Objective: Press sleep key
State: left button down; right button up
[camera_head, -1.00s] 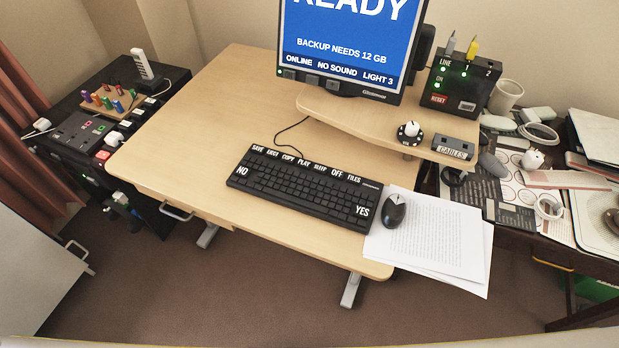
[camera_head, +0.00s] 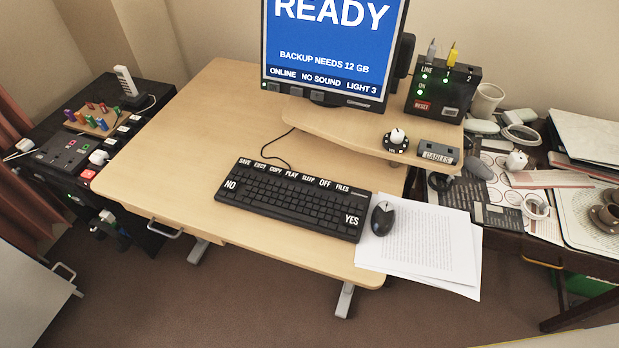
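A black keyboard (camera_head: 290,203) lies on the light wooden desk, turned slightly. Its top row has white labels reading SAVE, EJECT, COPY, PLAY, SLEEP, OFF and FILES. The sleep key (camera_head: 308,178) is in that row, between PLAY and OFF. Larger NO and YES labels are at its left and right ends. The monitor (camera_head: 333,48) behind it is lit blue and shows READY, BACKUP NEEDS 12 GB, ONLINE, NO SOUND and LIGHT 3. Neither of my grippers shows in the head view.
A black mouse (camera_head: 382,218) sits on papers (camera_head: 425,250) right of the keyboard. A raised shelf (camera_head: 340,130) carries a knob (camera_head: 396,139) and a CABLES box (camera_head: 438,154). The desk (camera_head: 200,150) is clear left of the keyboard. Cluttered side tables flank it.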

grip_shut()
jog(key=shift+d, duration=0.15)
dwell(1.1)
